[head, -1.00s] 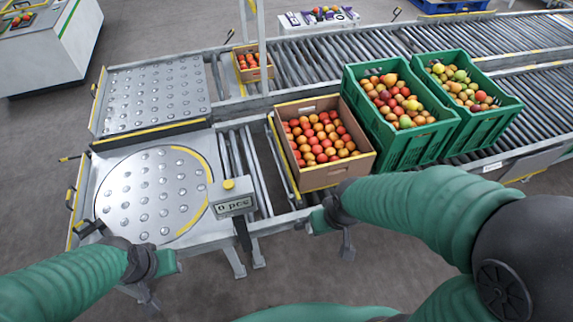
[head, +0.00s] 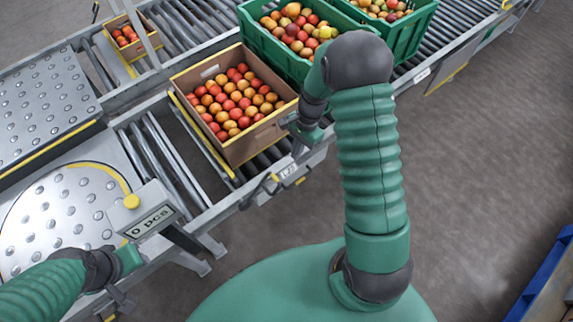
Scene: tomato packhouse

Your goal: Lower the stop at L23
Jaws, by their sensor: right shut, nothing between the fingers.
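A small white label (head: 290,170), which seems to read L23, is on the conveyor's near side rail. A lever with a yellow end (head: 273,178) is just left of it. A yellow-edged stop bar (head: 203,137) runs across the rollers along the left side of the brown crate (head: 232,150); I cannot tell from this angle whether it is raised. My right gripper (head: 292,136) is shut and empty, above the rail at the crate's near right corner, slightly beyond the label. My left gripper (head: 122,290) is at lower left, by the counter display; its fingers are unclear.
The brown crate is full of tomatoes. The floor at right is clear except for a blue-edged item (head: 545,275).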

